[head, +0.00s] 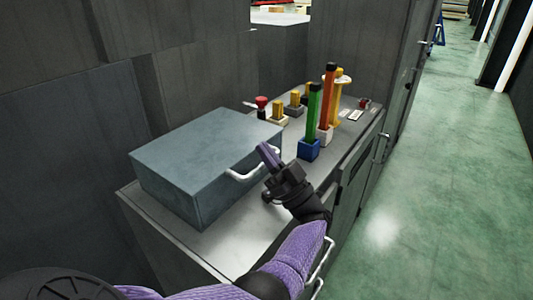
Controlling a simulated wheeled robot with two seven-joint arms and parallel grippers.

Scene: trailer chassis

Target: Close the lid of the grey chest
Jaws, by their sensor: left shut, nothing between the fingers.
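The grey chest (205,143) stands on the left part of a metal bench top. Its lid looks flat and down, and I see no gap along its edges. A pale bar handle (246,172) is on its front side. My left gripper (264,150) is shut and empty, right at the chest's front near the handle. Its fingers overlap the handle end in the picture; I cannot tell whether they touch the chest. My right gripper is not in view.
Behind the chest are a red knob (261,102) and yellow-topped blocks (278,107). To its right stand a green stick (313,112) in a blue base (309,149) and an orange-red stick (327,95). Dark panels rise behind; green floor (440,190) lies open at right.

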